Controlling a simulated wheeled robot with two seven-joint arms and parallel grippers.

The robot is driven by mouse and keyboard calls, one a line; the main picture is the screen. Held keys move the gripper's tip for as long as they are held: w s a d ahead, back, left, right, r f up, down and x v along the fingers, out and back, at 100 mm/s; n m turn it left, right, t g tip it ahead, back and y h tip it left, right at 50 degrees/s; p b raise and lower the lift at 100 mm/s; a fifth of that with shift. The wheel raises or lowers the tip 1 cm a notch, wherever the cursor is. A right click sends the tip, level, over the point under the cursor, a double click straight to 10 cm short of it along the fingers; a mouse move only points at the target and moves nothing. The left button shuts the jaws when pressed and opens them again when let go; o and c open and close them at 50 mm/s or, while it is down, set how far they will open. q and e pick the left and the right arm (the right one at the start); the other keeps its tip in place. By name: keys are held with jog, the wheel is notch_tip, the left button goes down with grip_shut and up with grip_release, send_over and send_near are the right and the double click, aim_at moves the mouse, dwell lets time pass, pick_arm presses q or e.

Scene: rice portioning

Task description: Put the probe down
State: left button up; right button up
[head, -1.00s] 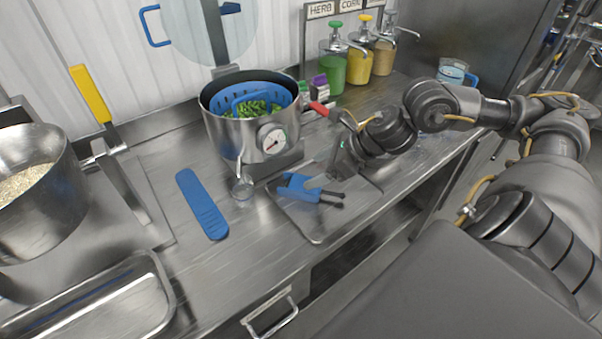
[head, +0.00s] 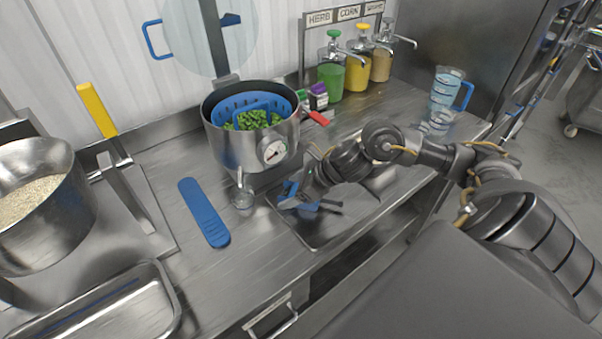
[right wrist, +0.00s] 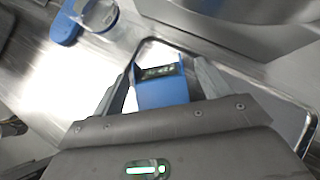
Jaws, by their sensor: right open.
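The blue probe (head: 308,205), with a small dark display, appears to lie on the metal tray (head: 318,236) in front of the pot. In the right wrist view the probe (right wrist: 163,92) sits between the two fingers, with gaps beside it. My right gripper (head: 291,198) is open and low over the tray, around the probe's body. The fingers and wrist partly cover the probe in the head view, and its thin tip is hard to make out. My left gripper is not in view.
A pot (head: 240,146) with a gauge and a blue basket of green vegetables stands behind. A clear cup (head: 243,199) and blue paddle (head: 204,212) are left of the tray. Sauce pumps (head: 357,72) and a jug (head: 441,100) are at the right back.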

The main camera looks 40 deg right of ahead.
jog(key=c, duration=1.2)
jog(key=shift+r, duration=0.45)
notch_tip(320, 180, up, 2)
jog(key=shift+r+b, duration=0.1)
jog(key=shift+b, duration=0.35)
jog(key=s+a+r+p, duration=0.7)
jog(key=s+r+p, duration=0.3)
jog(key=p, duration=0.7)
jog(key=shift+s, duration=1.15)
